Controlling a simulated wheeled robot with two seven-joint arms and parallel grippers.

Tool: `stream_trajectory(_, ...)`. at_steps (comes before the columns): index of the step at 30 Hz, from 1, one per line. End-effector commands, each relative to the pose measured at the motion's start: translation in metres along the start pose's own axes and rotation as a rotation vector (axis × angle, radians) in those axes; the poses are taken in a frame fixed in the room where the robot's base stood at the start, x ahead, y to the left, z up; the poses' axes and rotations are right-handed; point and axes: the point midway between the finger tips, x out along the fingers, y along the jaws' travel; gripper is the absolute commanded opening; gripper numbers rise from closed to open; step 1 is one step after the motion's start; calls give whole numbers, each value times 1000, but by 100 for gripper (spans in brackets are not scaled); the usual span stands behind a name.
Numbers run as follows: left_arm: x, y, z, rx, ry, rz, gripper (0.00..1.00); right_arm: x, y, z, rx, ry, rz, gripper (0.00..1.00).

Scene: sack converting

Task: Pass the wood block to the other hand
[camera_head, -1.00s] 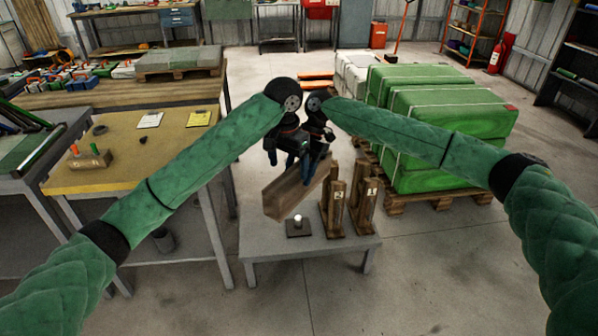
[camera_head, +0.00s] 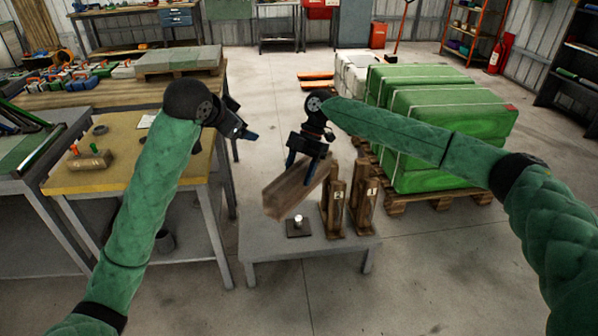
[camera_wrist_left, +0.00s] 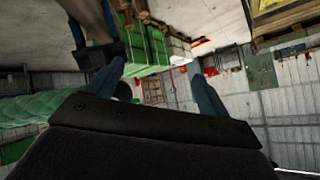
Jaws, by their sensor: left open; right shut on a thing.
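The wood block (camera_head: 292,192) is a brown, long block, held tilted above the small grey table (camera_head: 330,254). My right gripper (camera_head: 308,166) is shut on the wood block from above, at its upper part. My left gripper (camera_head: 250,134) is empty and apart from the block, to its upper left, near the yellow-topped bench. In the left wrist view the left gripper's two blue fingers (camera_wrist_left: 160,78) are spread apart with nothing between them.
Two numbered wooden stands (camera_head: 335,208) and a small dark plate with a white knob (camera_head: 298,227) stand on the grey table. A yellow-topped bench (camera_head: 110,175) is at left. Green wrapped sacks (camera_head: 440,115) sit on a pallet behind right. Open floor lies in front.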

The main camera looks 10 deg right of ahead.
Motion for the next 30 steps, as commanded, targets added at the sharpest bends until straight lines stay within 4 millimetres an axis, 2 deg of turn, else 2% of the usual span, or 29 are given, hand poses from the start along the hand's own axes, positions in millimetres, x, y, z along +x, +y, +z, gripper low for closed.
stream_trajectory(1, 7, 12, 14, -20, -10, 13, 80, -1, 0, -1, -1, 0, 1, 0)
stream_trajectory(6, 26, 45, 56, -83, -42, 40, 80, -2, 0, -1, -1, 0, 2, 0)
stream_trajectory(15, 48, 106, 130, -199, -107, 80, 80, -2, 0, -1, -1, 0, 1, 0)
stream_trajectory(22, 54, 154, 186, -289, -164, 106, 80, -2, 0, -1, -1, 0, 2, 0)
stream_trajectory(30, 52, 211, 250, -394, -240, 126, 80, -2, 0, -1, -1, 0, 2, 0)
